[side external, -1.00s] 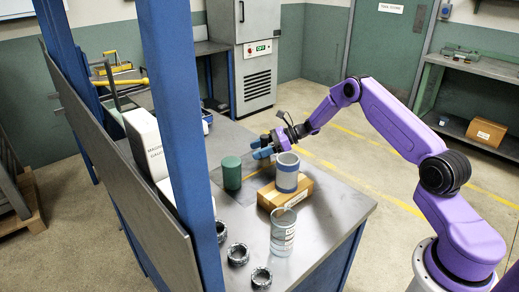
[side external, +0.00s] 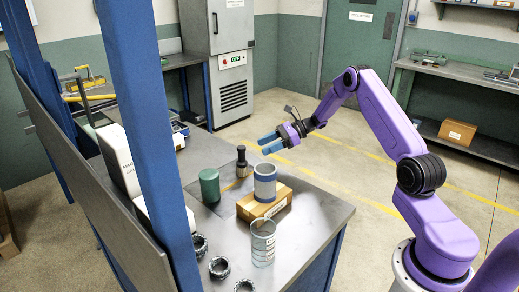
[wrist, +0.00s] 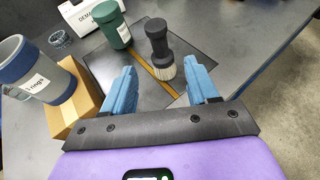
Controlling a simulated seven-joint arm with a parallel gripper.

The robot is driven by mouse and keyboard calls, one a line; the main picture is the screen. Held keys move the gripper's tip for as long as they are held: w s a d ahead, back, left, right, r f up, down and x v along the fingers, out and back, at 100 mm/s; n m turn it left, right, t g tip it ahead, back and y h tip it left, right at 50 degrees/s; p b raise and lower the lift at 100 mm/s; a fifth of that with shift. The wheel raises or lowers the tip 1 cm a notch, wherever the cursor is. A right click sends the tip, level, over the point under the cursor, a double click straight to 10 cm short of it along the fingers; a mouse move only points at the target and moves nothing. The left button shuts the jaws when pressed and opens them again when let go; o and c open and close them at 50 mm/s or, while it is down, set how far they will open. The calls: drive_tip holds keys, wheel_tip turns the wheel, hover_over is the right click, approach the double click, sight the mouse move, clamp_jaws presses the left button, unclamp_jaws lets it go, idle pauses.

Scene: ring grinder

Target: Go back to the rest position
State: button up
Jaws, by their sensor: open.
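My gripper (side external: 265,143) with blue fingers is open and empty, raised above the bench beyond the cup on the box. In the wrist view its open fingers (wrist: 160,72) point toward a black grinder (wrist: 158,45) with a pale ribbed base. The grinder stands upright, apart from the fingers, and also shows in the side view (side external: 242,160). A green canister (side external: 209,186) stands to its left in the side view. A grey cup with blue bands (side external: 265,183) stands on a cardboard box (side external: 264,203).
A clear beaker (side external: 262,242) stands in front of the box. Several dark rings (side external: 219,267) lie near the bench's front left. A blue post (side external: 150,130) rises at the left. The air around my gripper is clear.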

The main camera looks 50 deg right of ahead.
drive_tip(key=shift+s, duration=0.1)
drive_tip(key=s+a+r+n+g+h, duration=0.2)
drive_tip(key=s+a+r+n+h, duration=0.4)
drive_tip(key=a+n, duration=0.4)
drive_tip(key=s+a+r+n+g+h, duration=0.1)
drive_tip(key=s+a+r+n+h, duration=0.3)
drive_tip(key=s+a+r+n, duration=0.5)
drive_tip(key=s+a+f+n+g, duration=0.1)
drive_tip(key=s+f+n+g, duration=0.1)
drive_tip(key=s+n, duration=0.7)
drive_tip(key=s+a+f+n+g, duration=0.1)
drive_tip(key=s+n, duration=0.8)
drive_tip(key=s, duration=0.9)
drive_tip(key=shift+s+f+g+h, duration=0.2)
drive_tip(key=shift+f+g+h, duration=0.2)
drive_tip(key=shift+f+g, duration=0.45)
